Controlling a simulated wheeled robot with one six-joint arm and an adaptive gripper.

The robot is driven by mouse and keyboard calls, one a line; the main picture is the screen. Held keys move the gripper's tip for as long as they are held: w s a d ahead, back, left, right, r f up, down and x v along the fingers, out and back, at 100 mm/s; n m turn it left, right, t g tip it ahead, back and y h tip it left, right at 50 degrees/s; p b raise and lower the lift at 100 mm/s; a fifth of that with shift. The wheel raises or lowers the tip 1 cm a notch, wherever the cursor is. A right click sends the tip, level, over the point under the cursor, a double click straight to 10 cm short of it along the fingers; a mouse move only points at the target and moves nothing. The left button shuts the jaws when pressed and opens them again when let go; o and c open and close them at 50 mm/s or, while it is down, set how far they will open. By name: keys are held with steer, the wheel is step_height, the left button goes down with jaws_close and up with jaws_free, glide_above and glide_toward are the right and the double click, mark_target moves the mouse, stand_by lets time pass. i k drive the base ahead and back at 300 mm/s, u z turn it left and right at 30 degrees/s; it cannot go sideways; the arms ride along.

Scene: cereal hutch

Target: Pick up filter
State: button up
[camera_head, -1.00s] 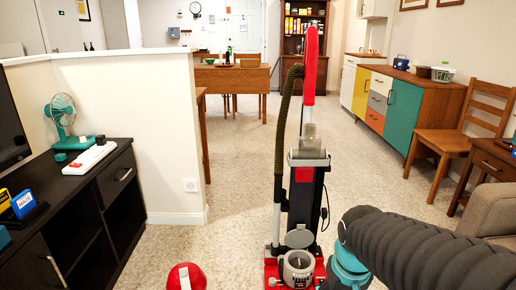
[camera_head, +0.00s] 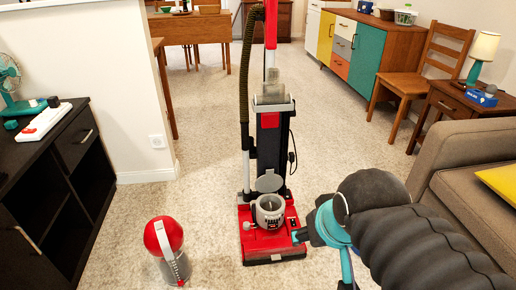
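A red and black upright vacuum cleaner (camera_head: 270,150) stands on the carpet in the middle of the view. Its round grey canister (camera_head: 269,210) sits on the red base with the lid (camera_head: 269,183) swung up. The canister's inside looks dark, and I cannot make out a filter in it. A red-domed part with a clear grey body (camera_head: 166,248) stands on the floor to the left; I cannot tell whether it is the filter. My gripper (camera_head: 302,236) is at the vacuum base's right side, partly hidden by my arm, its fingers too small to read.
A black cabinet (camera_head: 60,180) and a low white wall (camera_head: 130,90) are on the left. A sofa (camera_head: 470,165), side table (camera_head: 450,102) and wooden chair (camera_head: 430,75) are on the right. Carpet is clear behind the vacuum and between it and the red-domed part.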

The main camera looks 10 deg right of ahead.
mark_target(268, 206)
steer(key=u, duration=0.55)
steer(key=k, duration=0.65)
steer(key=u, duration=0.75)
steer(key=i, duration=1.35)
steer(key=z, duration=0.85)
